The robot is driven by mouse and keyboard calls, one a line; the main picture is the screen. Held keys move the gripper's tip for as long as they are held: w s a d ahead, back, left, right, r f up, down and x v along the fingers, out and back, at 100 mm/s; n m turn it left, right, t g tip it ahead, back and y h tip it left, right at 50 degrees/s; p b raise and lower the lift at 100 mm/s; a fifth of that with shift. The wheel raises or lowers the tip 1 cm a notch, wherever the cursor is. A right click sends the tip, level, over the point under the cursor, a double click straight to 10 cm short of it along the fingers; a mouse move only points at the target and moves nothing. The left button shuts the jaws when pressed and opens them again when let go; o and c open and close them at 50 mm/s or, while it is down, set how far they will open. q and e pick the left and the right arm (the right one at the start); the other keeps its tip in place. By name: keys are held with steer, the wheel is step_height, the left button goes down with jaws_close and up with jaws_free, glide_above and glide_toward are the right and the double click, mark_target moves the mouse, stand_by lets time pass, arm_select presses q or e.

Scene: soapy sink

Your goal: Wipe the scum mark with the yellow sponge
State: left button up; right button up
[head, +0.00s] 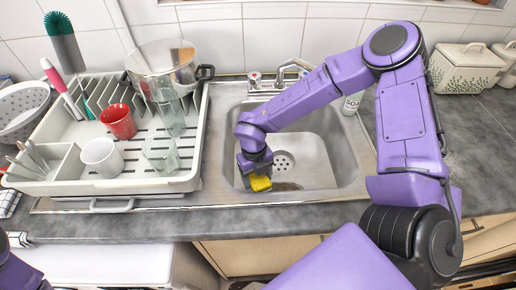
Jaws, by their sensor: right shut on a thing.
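The yellow sponge (260,183) is in the jaws of my right gripper (256,174), low inside the sink (315,140) at its front left. The gripper hides much of the sponge. I cannot tell whether the sponge touches the sink floor. A brownish mark (287,186) lies on the sink floor near the front wall, just right of the sponge; it looks like the scum mark. My left gripper is out of view; only a bit of my left arm shows at the bottom left corner.
A white dish rack (170,184) with a pot (162,65), red mug (118,121), white mug (102,156) and glasses stands left of the sink. The tap (290,72) is behind the sink. The right counter is mostly clear.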

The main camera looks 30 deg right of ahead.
steer(key=shift+d+r+p, duration=0.1)
steer(key=shift+r+p, duration=0.85)
steer(key=shift+r, duration=0.5)
steer(key=shift+r, duration=0.1)
